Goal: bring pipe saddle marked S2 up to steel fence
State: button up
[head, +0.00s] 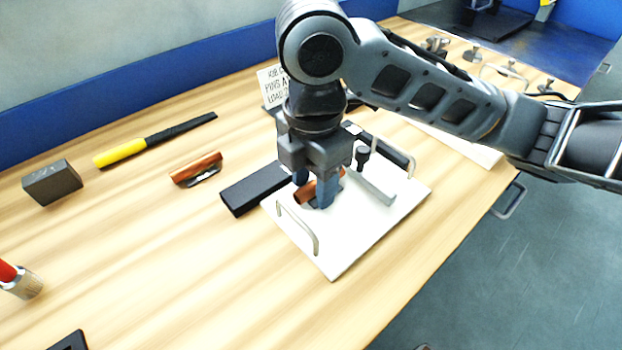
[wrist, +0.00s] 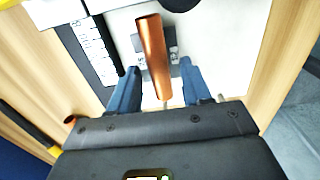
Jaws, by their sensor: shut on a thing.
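A copper pipe saddle (head: 304,194) sits between the blue fingers of my gripper (head: 314,192), low over the white plate (head: 335,262). In the wrist view the saddle (wrist: 153,50) is a long copper half-tube on a small grey base, with dark marks too small to read surely. My gripper (wrist: 160,72) is shut on it, one finger on each side. I cannot tell whether the base touches the plate. A grey steel fence (head: 376,188) stands on the plate, to the right of the saddle and apart from it in the head view.
A black bar (head: 255,188) lies along the plate's left side. Wire handles (head: 300,228) rise from the plate. A second copper saddle (head: 196,168) lies on the bench to the left, near a yellow-and-black tool (head: 150,142) and a dark block (head: 52,182).

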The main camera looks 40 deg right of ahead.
jog(key=shift+d, duration=0.5)
jog(key=o, duration=1.4)
jog(key=shift+c, duration=0.2)
jog(key=shift+r+p, duration=0.5)
jog(key=shift+r, duration=3.4)
